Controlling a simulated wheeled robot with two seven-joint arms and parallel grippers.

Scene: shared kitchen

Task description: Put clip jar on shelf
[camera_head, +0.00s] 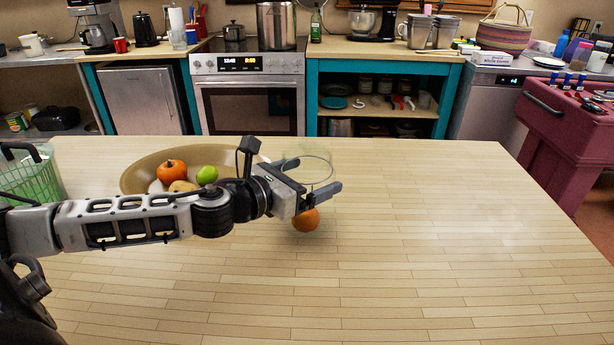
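A clear glass jar (309,172), faint and see-through, stands near the middle of the back half of the wooden table. My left gripper (313,176) reaches in from the left at the jar. Its two fingers are spread wide apart, and the jar's outline shows between and behind them. I cannot tell whether a finger touches the glass. The jar's clip is not clear to see. A teal open shelf unit (446,92) stands against the back wall, with a middle board holding small things. My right gripper is not in view.
A wide bowl (134,178) of fruit sits behind my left arm. A green basket (30,180) is at the left edge. The table's right half is clear. A stove (249,95) adjoins the shelf unit.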

